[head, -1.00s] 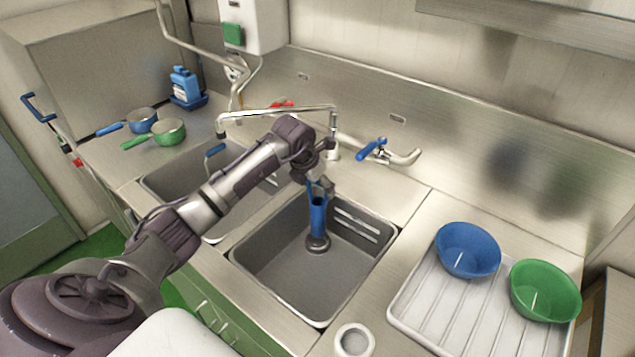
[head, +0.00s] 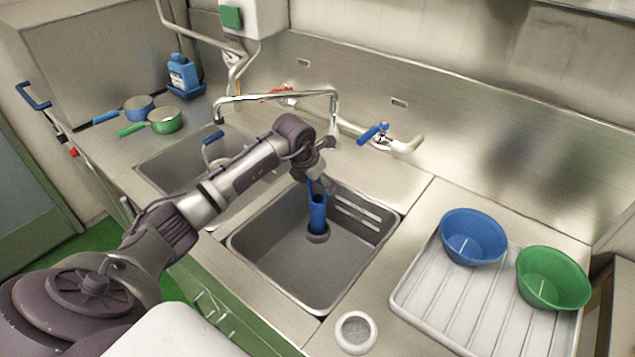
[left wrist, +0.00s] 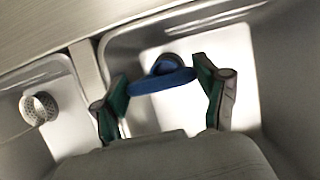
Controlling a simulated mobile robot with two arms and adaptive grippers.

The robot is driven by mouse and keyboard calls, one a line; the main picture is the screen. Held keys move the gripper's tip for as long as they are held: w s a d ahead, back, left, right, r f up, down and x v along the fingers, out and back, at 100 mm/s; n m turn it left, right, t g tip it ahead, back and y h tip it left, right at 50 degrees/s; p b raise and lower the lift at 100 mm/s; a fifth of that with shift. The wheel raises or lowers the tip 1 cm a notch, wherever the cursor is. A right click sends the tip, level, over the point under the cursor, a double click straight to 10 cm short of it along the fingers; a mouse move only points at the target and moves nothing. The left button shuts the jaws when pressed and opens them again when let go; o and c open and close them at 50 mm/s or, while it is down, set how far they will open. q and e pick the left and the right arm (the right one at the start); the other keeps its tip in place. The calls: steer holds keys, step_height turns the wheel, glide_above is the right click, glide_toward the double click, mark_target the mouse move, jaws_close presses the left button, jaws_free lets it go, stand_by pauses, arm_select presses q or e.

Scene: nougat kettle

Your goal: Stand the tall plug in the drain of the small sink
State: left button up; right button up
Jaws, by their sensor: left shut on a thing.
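The tall plug (head: 318,213) is a blue upright tube in the right-hand basin (head: 285,268). Its foot is at the round drain (head: 318,238), with the drain's ring showing around it; I cannot tell how deep it sits. My left gripper (head: 316,182) is above it, shut on its top. My right gripper is in neither view.
The other basin (head: 160,165) is at left, with a blue loop handle (head: 212,140) in it. The swivel tap (head: 275,98) reaches over behind my arm. A drainer (head: 440,322) holds blue and green bowls at right.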

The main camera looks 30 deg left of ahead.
arm_select(q)
steer(key=shift+f+b, duration=0.45)
steer(key=shift+f, duration=0.1)
steer(key=o, duration=1.7)
steer(key=v, duration=1.2)
steer(key=shift+r, duration=0.15)
